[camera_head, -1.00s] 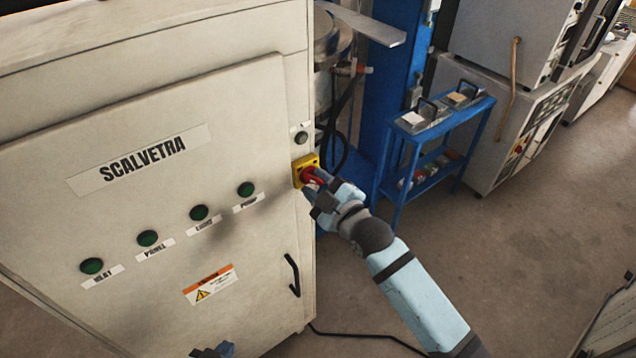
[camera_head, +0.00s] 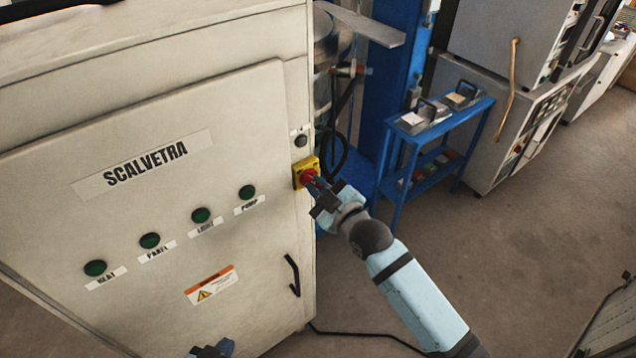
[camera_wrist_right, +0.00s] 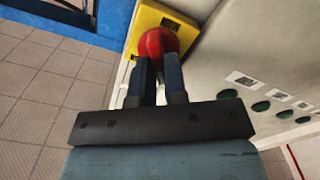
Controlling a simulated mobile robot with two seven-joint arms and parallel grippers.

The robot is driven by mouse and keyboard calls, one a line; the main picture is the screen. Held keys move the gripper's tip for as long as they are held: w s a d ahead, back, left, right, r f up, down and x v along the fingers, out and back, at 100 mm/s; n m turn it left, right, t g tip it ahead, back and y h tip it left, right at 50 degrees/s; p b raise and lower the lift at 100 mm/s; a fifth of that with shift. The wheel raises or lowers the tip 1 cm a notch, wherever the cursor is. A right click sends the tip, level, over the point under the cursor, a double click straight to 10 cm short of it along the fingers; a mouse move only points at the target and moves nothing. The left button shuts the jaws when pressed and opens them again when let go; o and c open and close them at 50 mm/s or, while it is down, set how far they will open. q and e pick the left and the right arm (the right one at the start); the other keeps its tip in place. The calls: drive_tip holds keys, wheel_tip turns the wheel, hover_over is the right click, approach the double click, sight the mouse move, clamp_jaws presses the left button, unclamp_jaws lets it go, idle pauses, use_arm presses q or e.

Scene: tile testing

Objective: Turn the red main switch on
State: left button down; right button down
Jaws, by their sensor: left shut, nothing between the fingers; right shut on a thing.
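The red main switch (camera_head: 308,177) sits on a yellow plate (camera_head: 299,166) at the right edge of the cream cabinet's front. In the right wrist view the red knob (camera_wrist_right: 157,42) is rounded and stands out from its yellow plate (camera_wrist_right: 146,18). My right gripper (camera_head: 314,184) is shut on the knob; its two dark fingers (camera_wrist_right: 158,68) close on it in the wrist view and hide its lower part. The knob's exact angle is hard to tell. My left gripper (camera_head: 212,350) shows only in part at the bottom edge of the head view, low before the cabinet, shut and empty.
The cream cabinet (camera_head: 150,230) carries several green buttons, labels and a black handle (camera_head: 293,275). A small round button (camera_head: 301,141) sits above the switch. A blue cart (camera_head: 432,160) stands behind, to the right. The floor (camera_head: 520,260) at right is open.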

drive_tip(key=m+p, duration=0.1)
drive_tip(key=m, duration=0.2)
drive_tip(key=shift+r+m+p, duration=0.15)
drive_tip(key=shift+m+p, duration=0.15)
drive_tip(key=shift+p, duration=0.1)
drive_tip(key=shift+w+d+f+m+p, duration=0.1)
drive_tip(key=shift+m+p, duration=0.35)
drive_tip(key=shift+m, duration=1.55)
drive_tip(key=shift+w+d+f+m+p, duration=0.1)
drive_tip(key=shift+m+p, duration=0.3)
drive_tip(key=shift+m, duration=1.6)
drive_tip(key=shift+w+d+m+p, duration=0.1)
drive_tip(key=shift+m+p, duration=0.35)
drive_tip(key=shift+m, duration=1.55)
drive_tip(key=c, duration=1.2)
unclamp_jaws()
drive_tip(key=shift+o, duration=0.2)
drive_tip(key=shift+s, duration=0.1)
